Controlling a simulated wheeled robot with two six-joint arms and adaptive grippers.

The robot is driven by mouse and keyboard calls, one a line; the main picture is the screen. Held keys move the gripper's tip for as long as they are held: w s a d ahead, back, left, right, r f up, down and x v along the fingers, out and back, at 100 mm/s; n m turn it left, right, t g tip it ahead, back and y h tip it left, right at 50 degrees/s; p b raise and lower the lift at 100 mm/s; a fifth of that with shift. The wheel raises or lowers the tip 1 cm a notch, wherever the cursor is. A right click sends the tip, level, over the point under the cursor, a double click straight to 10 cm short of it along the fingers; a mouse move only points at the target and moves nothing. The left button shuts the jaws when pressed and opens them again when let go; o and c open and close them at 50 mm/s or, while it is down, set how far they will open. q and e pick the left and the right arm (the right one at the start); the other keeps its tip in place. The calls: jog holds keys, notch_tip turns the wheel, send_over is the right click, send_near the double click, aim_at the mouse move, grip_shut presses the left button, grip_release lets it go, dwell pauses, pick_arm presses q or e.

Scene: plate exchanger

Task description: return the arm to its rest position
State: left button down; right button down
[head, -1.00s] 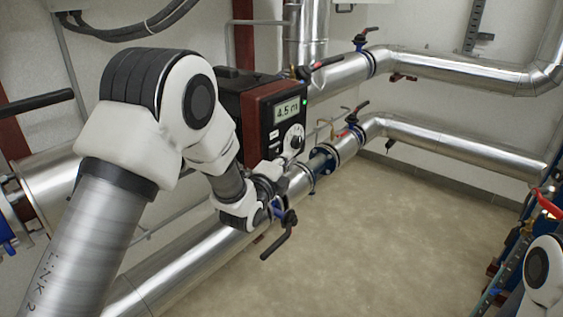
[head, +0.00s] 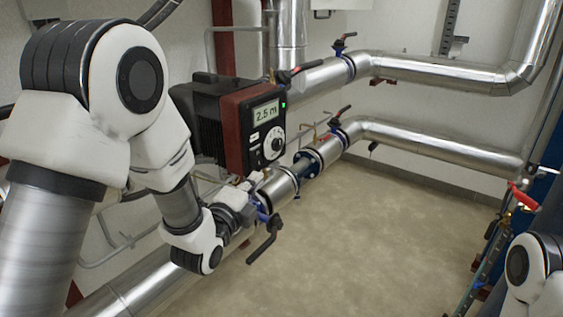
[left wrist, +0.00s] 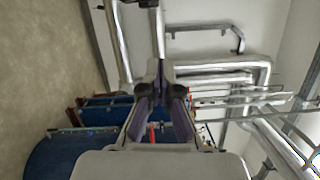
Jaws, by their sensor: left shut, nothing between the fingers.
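My left arm (head: 60,130) comes in from the left in the head view, bent at the elbow, with its wrist low in front of the pipes. My left gripper (head: 246,192) appears small beyond the wrist, below the pump, and is partly hidden. In the left wrist view its fingers (left wrist: 162,92) are shut with nothing between them. Part of my right arm (head: 532,272) shows at the lower right of the head view; its gripper is out of the picture.
A red-and-black pump (head: 238,125) reads "2.5 m". A black-handled valve (head: 264,243) sits close to the wrist. Silver pipes (head: 440,142) run along the walls. Blue equipment (left wrist: 60,158) shows in the left wrist view. The middle floor (head: 370,240) is clear.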

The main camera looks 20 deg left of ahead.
pick_arm(q)
jog(key=s+a+f+n+g+y+p, duration=0.1)
jog(key=s+f+n+g+p, duration=0.3)
jog(key=s+f, duration=0.6)
jog(key=s+a+f+n+g+p, duration=0.1)
jog(key=s+f+g+p, duration=0.45)
jog(key=f, duration=0.85)
jog(key=s+f+n+g, duration=0.3)
jog(key=s+n+g, duration=0.1)
jog(key=s+n, duration=0.4)
jog(key=s+a+f+n+g+y+p, duration=0.1)
jog(key=s+f+n+g, duration=0.2)
jog(key=s+n, duration=0.5)
jog(key=s+g, duration=0.1)
jog(key=s, duration=0.3)
jog(key=shift+f+g, duration=0.25)
jog(key=shift+g, duration=0.1)
